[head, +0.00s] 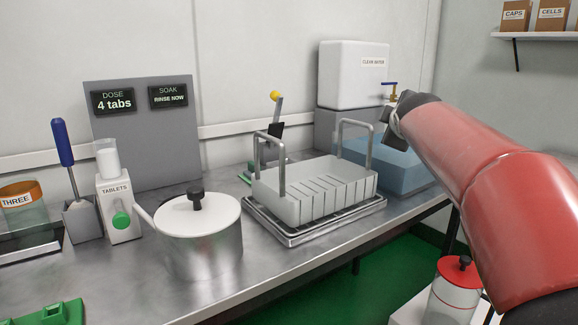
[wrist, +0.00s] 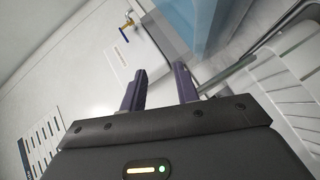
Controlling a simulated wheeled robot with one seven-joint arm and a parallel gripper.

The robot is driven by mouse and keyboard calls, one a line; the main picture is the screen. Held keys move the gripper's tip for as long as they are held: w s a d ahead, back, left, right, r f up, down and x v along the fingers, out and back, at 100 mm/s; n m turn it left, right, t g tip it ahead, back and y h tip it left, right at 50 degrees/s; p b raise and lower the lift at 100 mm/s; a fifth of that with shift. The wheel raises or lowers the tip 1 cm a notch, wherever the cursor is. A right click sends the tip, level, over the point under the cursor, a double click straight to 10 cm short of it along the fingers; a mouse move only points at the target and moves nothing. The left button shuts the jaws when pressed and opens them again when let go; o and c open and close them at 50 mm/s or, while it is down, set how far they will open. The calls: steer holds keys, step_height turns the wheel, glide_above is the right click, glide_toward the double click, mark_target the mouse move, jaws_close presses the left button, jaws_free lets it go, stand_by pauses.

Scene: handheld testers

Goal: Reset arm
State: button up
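My gripper (wrist: 160,70) shows in the wrist view with its two dark purple fingers apart and nothing between them. In the head view my red arm reaches in from the right. Its dark end (head: 399,118) is above the right part of the bench, in front of the clear water tank (head: 350,85) and near the blue translucent basin (head: 385,160). The fingers are hard to make out in that view. The tank's tap also shows in the wrist view (wrist: 126,28), beyond the fingers.
A grey slotted rack (head: 312,188) with two upright handles stands on a wire tray (head: 310,230). A lidded pot (head: 203,245), a tablets dispenser (head: 118,208) and a sign board (head: 140,160) are to the left. A red-lidded jar (head: 452,295) is below my arm.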

steer(key=s+a+f+m+g+y, duration=0.1)
steer(key=s+a+f+m+g, duration=0.1)
steer(key=s+f, duration=0.7)
steer(key=s+a+f+m+g+y, duration=0.1)
steer(key=s+a+f+m+g, duration=0.2)
steer(key=s, duration=1.2)
steer(key=s+a+f+m+g+y+p, duration=0.1)
steer(key=s+a+f+m+g, duration=0.2)
steer(key=s+f+m, duration=0.4)
steer(key=s+f+g, duration=0.1)
steer(key=s+f, duration=0.4)
steer(key=f, duration=0.4)
steer(key=shift+s+a, duration=0.15)
steer(key=shift+s, duration=0.2)
